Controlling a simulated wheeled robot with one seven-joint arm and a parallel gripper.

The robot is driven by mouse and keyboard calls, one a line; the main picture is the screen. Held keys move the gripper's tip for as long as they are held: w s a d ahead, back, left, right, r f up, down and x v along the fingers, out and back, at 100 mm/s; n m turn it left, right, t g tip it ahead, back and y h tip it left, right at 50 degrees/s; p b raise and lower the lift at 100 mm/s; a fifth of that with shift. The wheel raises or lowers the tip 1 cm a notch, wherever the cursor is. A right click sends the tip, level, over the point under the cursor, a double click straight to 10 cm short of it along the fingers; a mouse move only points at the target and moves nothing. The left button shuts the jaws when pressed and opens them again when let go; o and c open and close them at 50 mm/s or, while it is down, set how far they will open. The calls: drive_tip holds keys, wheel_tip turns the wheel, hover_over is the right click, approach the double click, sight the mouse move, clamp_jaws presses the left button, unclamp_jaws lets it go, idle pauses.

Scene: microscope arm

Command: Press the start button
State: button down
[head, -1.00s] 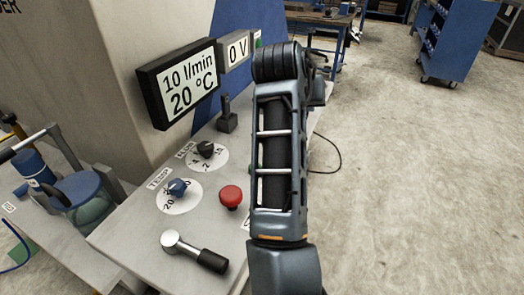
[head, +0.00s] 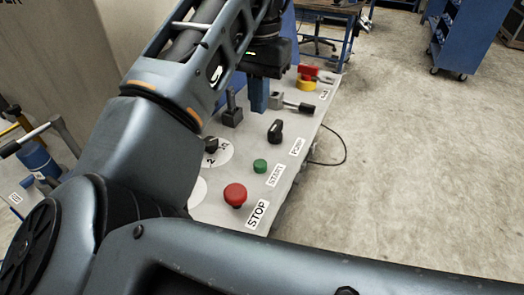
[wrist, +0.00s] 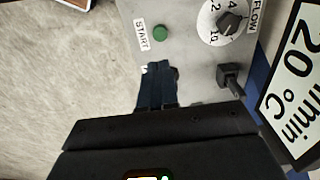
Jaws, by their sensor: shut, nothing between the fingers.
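The start button (head: 260,166) is a small green round button on the light grey panel (head: 226,212), beside a START label (head: 275,175). It also shows clear of my fingers in the wrist view (wrist: 160,32). My gripper (head: 259,108) has blue fingers that point down at the panel, farther back than the green button. In the wrist view my gripper (wrist: 157,68) is shut and empty, with its fingertips below the green button in the picture. I see no contact with the button.
A red STOP button (head: 235,194) stands nearer than the green one. A black PUMP knob (head: 275,131) lies between the green button and my gripper. A grey lever (head: 232,108), a black-handled lever (head: 298,107) and a red-yellow switch (head: 307,77) stand around my gripper. The FLOW dial (wrist: 228,22) is close by.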

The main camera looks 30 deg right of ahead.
sight(260, 164)
wheel_tip(260, 164, down, 14)
drive_tip(key=shift+f, duration=0.1)
idle(0.7)
drive_tip(key=shift+s+f, duration=0.15)
drive_tip(key=shift+f, duration=0.95)
drive_tip(key=shift+d+r+p, duration=0.1)
drive_tip(key=shift+r+p, duration=0.25)
drive_tip(key=shift+p, duration=0.05)
wheel_tip(260, 164, up, 14)
drive_tip(key=p, duration=0.2)
